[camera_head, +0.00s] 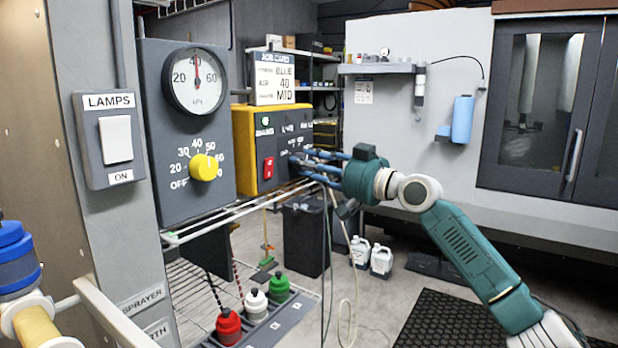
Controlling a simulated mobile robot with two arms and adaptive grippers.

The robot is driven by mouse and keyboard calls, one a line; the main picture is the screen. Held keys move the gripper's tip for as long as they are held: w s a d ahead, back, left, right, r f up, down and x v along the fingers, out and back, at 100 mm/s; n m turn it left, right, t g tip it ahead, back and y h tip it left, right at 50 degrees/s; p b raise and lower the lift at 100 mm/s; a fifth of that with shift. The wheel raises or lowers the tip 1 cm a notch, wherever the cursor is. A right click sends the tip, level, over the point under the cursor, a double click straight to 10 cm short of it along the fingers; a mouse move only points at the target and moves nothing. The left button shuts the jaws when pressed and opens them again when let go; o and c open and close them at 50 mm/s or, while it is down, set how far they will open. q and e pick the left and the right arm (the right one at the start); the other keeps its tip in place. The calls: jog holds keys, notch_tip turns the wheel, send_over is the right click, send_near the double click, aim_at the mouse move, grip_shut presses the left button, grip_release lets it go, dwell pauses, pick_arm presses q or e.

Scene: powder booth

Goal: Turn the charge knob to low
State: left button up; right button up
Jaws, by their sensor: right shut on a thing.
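The yellow control box (243,152) with a dark front panel stands left of the middle, with a red switch (268,168) on it. My right gripper (297,161) reaches in from the right with its blue fingers at the right side of this panel. It is shut on the charge knob, which the fingers hide. Small white lettering shows above the fingers, but the knob's pointer cannot be seen.
A grey panel with a gauge (195,80) and a yellow knob (204,167) stands left of the box. A job card (275,78) stands above it. A white wire rail (235,210) runs below. Red, white and green bottles (255,303) stand lower down.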

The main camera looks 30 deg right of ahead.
jog(key=shift+d+r+n+y+b, duration=0.15)
jog(key=shift+n+y+b, duration=0.2)
jog(key=shift+n+b, duration=1.75)
jog(key=shift+r+n+y+b, duration=0.25)
jog(key=shift+n+b, duration=0.65)
jog(key=shift+n, duration=2.4)
jog(key=shift+f, duration=0.1)
jog(key=o, duration=1.1)
jog(key=shift+o, duration=0.2)
jog(key=v, duration=1.1)
jog(key=shift+s+f+n+y, duration=0.3)
jog(key=shift+s, duration=0.05)
jog(key=shift+d, duration=0.1)
